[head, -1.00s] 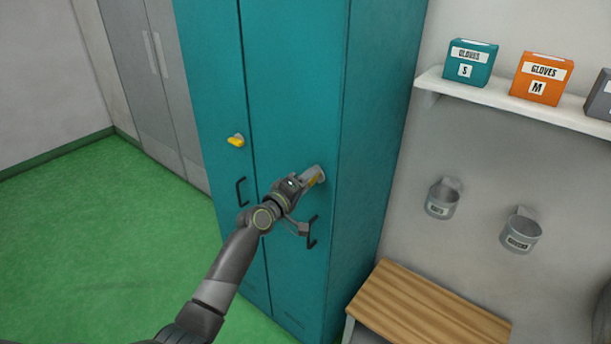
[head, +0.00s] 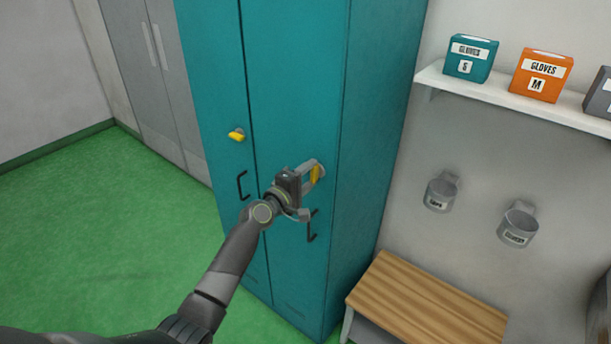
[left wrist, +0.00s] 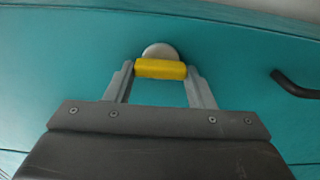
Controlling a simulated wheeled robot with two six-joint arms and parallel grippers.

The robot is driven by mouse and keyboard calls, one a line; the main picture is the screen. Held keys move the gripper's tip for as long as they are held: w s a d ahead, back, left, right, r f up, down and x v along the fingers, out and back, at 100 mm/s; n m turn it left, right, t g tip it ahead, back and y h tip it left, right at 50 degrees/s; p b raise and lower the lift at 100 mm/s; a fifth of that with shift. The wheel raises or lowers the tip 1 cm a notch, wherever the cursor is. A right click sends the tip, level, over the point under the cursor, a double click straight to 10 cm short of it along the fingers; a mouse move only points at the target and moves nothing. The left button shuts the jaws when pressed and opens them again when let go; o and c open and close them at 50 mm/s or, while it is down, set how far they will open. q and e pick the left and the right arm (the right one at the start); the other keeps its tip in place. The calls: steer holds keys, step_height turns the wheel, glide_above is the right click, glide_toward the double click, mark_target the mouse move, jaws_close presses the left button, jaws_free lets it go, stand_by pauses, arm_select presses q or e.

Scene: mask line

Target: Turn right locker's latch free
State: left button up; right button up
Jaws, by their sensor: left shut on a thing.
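The teal locker (head: 290,90) has two doors side by side. The right door's yellow latch (head: 315,173) stands close to upright in the head view. My left gripper (head: 311,177) is shut on this latch. In the left wrist view the latch (left wrist: 160,69) lies between the two fingertips (left wrist: 160,72), with its round grey base (left wrist: 160,51) behind it on the teal door. The left door's yellow latch (head: 236,134) lies nearly level, tilted a little. The right door's black handle (head: 312,226) is just below my gripper and partly hidden by it. My right gripper is not in view.
A wooden bench (head: 425,305) stands right of the locker. A white shelf (head: 520,100) with glove boxes and two grey wall cups (head: 441,193) are on the right wall. Green floor (head: 90,220) is open on the left.

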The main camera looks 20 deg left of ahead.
arm_select(q)
steer(key=shift+d+r, duration=0.15)
steer(key=shift+r, duration=0.15)
steer(key=o, duration=0.7)
steer(key=shift+o, duration=1.4)
steer(key=shift+s+d, duration=0.15)
steer(key=shift+d, duration=0.1)
steer(key=shift+a+f, duration=0.1)
steer(key=shift+a, duration=0.1)
steer(key=shift+s+a, duration=0.15)
steer(key=shift+s, duration=0.05)
steer(key=b+v, duration=0.1)
steer(key=v, duration=1.6)
steer(key=shift+d+r, duration=0.3)
